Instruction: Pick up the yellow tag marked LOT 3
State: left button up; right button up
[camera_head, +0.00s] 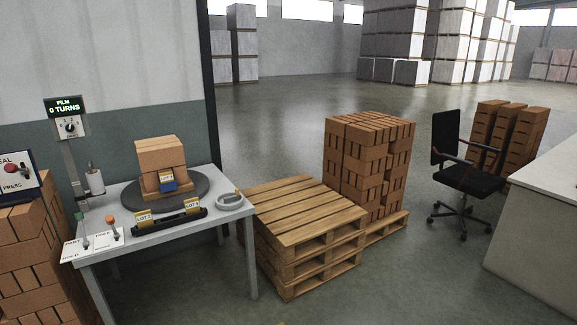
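Neither of my grippers is in view.
A small brick stack (160,153) sits on a dark round turntable (198,186). A grey ring (230,202) lies at the table's right. Levers (115,233) stand front left. Wooden pallets (305,215), stacked bricks (360,165) and an office chair (465,180) stand to the right.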

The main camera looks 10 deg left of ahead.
aim_at(166, 177)
jog(key=u, duration=0.4)
jog(key=i, duration=1.65)
jog(key=u, duration=0.25)
